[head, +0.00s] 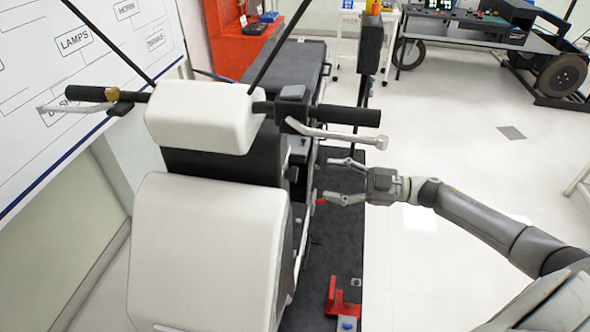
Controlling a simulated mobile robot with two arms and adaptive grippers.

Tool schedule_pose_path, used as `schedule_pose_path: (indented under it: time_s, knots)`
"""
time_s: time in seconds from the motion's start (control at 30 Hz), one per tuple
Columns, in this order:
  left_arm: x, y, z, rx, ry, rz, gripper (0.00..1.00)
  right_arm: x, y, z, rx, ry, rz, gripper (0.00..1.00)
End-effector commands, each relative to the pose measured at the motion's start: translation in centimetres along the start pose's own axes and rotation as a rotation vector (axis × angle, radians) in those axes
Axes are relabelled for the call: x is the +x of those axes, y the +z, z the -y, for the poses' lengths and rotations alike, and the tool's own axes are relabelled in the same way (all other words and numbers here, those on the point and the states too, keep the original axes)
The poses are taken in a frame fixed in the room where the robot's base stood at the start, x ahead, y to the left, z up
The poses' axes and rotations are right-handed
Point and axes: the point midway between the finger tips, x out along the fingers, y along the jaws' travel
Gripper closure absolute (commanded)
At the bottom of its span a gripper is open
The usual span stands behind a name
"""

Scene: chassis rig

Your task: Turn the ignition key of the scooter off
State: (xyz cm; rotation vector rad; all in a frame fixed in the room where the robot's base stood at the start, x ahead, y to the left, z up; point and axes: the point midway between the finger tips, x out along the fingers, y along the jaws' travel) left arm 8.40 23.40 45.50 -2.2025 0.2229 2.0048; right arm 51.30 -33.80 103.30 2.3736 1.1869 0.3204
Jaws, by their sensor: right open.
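The scooter (208,250) stands upright at the left of centre in the head view, with a white front panel, a white handlebar cover and black grips. A small red piece (320,201) shows at the scooter's right side; it may be the ignition key, but it is too small to tell which way it is turned. My right gripper (330,181) comes in from the right, below the right grip. Its two fingers are spread and point left at the scooter's side. The lower fingertip is at or very near the red piece; I cannot tell whether they touch. My left gripper is not in view.
The right brake lever (345,136) juts out above my gripper. A red bracket (342,298) stands on the dark platform (338,240) in front. A whiteboard (60,60) is on the left. A wheeled bench (480,40) stands at the back right.

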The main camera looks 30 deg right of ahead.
Motion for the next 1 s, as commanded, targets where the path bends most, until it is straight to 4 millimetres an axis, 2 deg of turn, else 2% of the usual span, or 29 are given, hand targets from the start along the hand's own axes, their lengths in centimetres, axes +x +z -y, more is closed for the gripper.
schedule_pose_path:
  time_s: [0.13, 0.3, 0.5, 0.87, 1.0]
  knots:
    - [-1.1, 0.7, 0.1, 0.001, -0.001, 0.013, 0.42, 2.8, -0.4, -0.3, 0.000, 0.004, -0.004, 0.43]
    - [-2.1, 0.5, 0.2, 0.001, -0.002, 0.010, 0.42, 5.8, -0.4, -0.3, -0.001, 0.003, -0.004, 0.43]
    - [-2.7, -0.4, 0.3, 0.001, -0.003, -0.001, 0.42, 8.1, -0.2, -0.2, 0.000, 0.004, -0.001, 0.43]
    - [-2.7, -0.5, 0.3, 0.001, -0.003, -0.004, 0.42, 8.7, 0.1, -0.1, 0.000, 0.003, 0.001, 0.43]
    - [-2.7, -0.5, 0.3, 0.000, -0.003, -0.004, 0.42, 8.7, 0.0, -0.1, 0.000, 0.003, 0.001, 0.58]
